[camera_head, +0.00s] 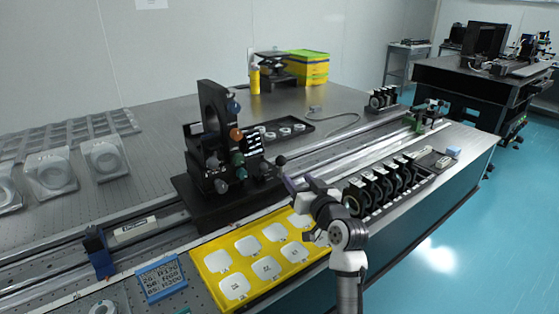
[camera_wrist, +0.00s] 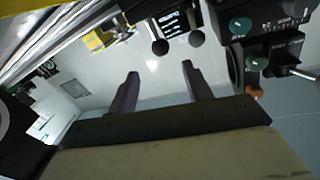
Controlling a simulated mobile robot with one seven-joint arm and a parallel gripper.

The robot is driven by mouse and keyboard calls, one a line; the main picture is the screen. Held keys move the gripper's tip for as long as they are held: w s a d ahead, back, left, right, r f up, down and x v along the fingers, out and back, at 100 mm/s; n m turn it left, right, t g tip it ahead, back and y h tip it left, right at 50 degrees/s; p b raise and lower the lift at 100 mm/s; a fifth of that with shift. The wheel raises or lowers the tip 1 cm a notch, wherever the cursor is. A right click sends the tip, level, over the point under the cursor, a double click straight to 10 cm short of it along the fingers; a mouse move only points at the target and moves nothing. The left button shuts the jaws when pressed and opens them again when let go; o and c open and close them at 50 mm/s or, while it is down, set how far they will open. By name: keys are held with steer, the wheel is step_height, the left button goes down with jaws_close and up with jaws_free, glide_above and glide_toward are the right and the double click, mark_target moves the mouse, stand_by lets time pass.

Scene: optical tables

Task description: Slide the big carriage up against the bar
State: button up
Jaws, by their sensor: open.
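The big carriage (camera_head: 225,198) is a black base on the rail. It carries an upright ring mount (camera_head: 213,105) and several coloured knobs. In the wrist view its black body and knobs (camera_wrist: 265,50) fill the upper right. My gripper (camera_head: 298,184) is just right of the carriage, near a black ball-ended knob (camera_head: 280,160). The wrist view shows my two fingers (camera_wrist: 160,85) apart, with nothing between them. I cannot tell whether a finger touches the carriage. I cannot tell for sure which part is the bar; a pale labelled block (camera_head: 135,228) lies along the rail to the left.
The long rail (camera_head: 345,150) runs from lower left to upper right. A yellow tray (camera_head: 215,265) and a row of black ring mounts (camera_head: 380,190) lie in front.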

mark_target(283, 164)
steer(key=p+x, duration=0.2)
steer(key=x, duration=0.9)
steer(key=shift+w+a+f+p, duration=0.1)
steer(key=shift+w+a+p, duration=0.05)
steer(key=shift+w+p, duration=0.15)
steer(key=shift+c, duration=0.3)
jaws_close()
